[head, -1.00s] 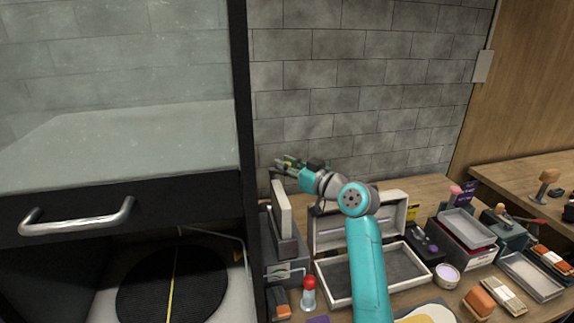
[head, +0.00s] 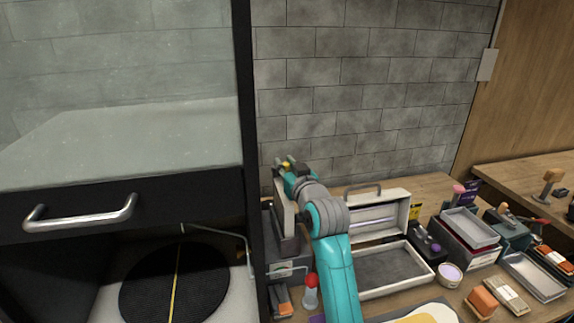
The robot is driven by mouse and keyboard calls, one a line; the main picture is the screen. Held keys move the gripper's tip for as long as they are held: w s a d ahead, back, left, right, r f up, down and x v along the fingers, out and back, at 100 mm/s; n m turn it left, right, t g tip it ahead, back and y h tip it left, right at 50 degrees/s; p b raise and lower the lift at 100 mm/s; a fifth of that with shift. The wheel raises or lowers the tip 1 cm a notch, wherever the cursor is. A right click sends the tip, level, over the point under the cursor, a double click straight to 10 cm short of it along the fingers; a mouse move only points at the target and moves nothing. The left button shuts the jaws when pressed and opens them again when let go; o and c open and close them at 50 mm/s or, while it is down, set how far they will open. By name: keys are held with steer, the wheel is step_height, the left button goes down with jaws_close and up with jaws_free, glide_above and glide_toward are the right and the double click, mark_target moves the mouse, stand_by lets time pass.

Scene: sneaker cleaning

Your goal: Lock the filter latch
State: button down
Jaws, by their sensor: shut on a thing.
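The filter unit (head: 287,245) is a grey box at the left end of the bench, with an upright pale panel (head: 283,207) on it. My gripper (head: 284,166) is at the top back of this panel, at the end of my teal and grey arm. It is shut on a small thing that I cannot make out. The filter latch cannot be told apart in this view; my gripper and wrist cover that area.
A dark-framed cabinet with a metal handle (head: 80,214) stands close on the left. Trays (head: 531,275) and brushes crowd the right side. A brick wall rises behind.

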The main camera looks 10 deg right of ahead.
steer(key=c, duration=1)
jaws_free()
steer(key=s, duration=0.4)
steer(key=s+d, duration=0.1)
steer(key=s, duration=0.7)
steer(key=shift+d, duration=0.2)
